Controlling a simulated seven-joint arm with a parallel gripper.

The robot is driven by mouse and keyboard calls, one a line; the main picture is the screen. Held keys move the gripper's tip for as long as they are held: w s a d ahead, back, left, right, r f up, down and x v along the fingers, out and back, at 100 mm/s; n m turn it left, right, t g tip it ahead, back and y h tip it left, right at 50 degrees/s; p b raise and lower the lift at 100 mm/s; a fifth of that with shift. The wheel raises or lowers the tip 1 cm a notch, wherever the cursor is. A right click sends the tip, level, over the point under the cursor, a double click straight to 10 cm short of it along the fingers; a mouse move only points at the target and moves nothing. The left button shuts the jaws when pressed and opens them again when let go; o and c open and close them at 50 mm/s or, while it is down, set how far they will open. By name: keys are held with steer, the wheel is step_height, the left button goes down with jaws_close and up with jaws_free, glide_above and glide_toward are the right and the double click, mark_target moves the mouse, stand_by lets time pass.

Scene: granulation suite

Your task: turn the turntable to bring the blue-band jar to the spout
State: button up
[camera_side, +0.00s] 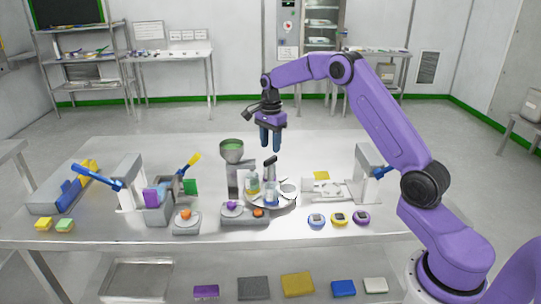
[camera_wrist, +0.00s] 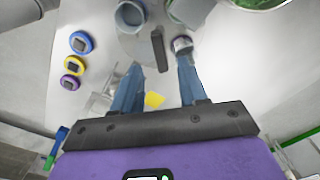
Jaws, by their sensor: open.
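The turntable (camera_side: 285,205) is a pale round plate on the bench; its grey plate also shows in the wrist view (camera_wrist: 140,45). It bears a blue-tinted jar (camera_side: 271,194), apparently the blue-band one, at the front, a jar with a yellowish band (camera_side: 253,186) at left, and a pale jar or lid (camera_side: 289,190) at right. A dark upright handle (camera_side: 270,165) rises from the turntable. The spout unit, a grey hopper with green contents (camera_side: 232,150), stands left behind it; its outlet is unclear. My gripper (camera_side: 270,148) is open above the handle, pointing down, touching nothing.
Blue, yellow and purple round devices (camera_side: 339,218) lie at front right. A clear fixture (camera_side: 325,188) stands right of the turntable. Another press-like device (camera_side: 130,185) is at left.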

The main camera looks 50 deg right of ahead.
mark_target(271, 158)
steer(key=shift+f, duration=2.45)
jaws_close()
